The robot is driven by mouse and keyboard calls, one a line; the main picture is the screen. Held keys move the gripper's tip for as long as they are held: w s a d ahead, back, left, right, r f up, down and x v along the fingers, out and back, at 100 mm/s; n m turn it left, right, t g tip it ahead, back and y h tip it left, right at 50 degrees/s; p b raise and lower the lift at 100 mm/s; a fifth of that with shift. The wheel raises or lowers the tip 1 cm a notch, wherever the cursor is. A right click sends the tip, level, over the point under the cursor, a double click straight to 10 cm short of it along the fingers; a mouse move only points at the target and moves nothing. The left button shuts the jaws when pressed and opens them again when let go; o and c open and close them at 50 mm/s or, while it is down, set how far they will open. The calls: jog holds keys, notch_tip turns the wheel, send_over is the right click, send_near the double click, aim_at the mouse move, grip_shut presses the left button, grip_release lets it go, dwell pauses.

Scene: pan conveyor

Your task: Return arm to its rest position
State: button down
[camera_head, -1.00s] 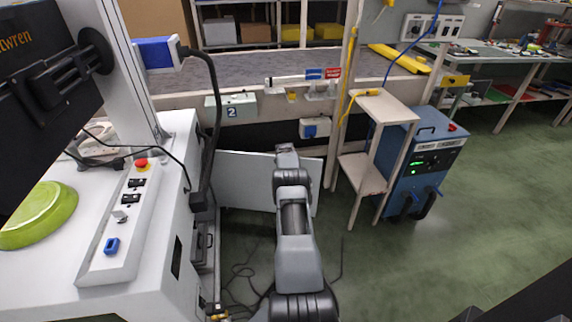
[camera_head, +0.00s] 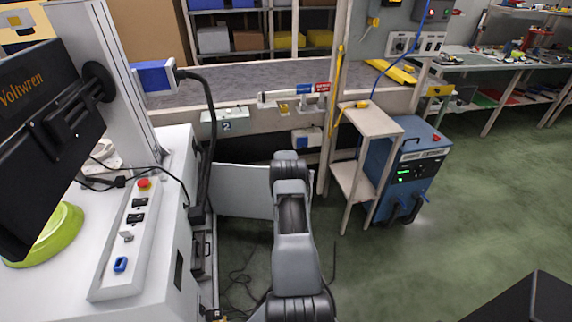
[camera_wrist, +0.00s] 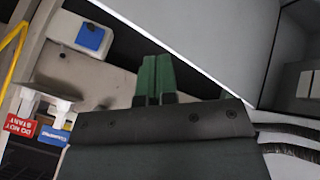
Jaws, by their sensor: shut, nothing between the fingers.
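My arm (camera_head: 293,225) reaches forward in the middle of the head view, above the floor between the white machine and the blue cabinet. Its far end stands in front of a pale panel under the long grey bench. My gripper fingers are hidden in the head view. In the wrist view my gripper (camera_wrist: 155,80) shows two green fingers side by side, shut, with nothing between them.
The white machine (camera_head: 170,225) with a button panel stands close on the left; a green pan (camera_head: 62,228) sits there, partly hidden by a black screen (camera_head: 45,105). A wooden stand (camera_head: 372,118) and blue cabinet (camera_head: 402,170) stand right.

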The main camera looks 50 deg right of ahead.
jog(key=shift+p+v, duration=0.5)
jog(key=shift+v, duration=0.45)
jog(key=shift+s+d, duration=0.15)
